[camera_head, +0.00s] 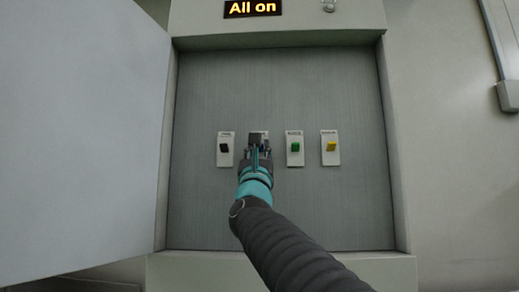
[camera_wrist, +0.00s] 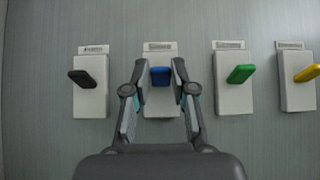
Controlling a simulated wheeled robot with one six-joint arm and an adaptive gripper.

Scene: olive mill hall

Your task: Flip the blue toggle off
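The blue toggle (camera_wrist: 160,76) sits on a white plate (camera_wrist: 161,104), second from the left in a row on the grey panel. In the wrist view it lies between the far ends of my gripper's two fingers (camera_wrist: 160,78), which stand apart on either side of it. I cannot tell whether the fingers touch it. In the head view my gripper (camera_head: 257,148) is in front of this plate and hides most of the blue toggle.
A black toggle (camera_wrist: 82,79) is to the left; a green toggle (camera_wrist: 240,74) and a yellow toggle (camera_wrist: 307,73) are to the right. A display (camera_head: 252,8) above reads "All on". An open cabinet door (camera_head: 80,130) stands at the left.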

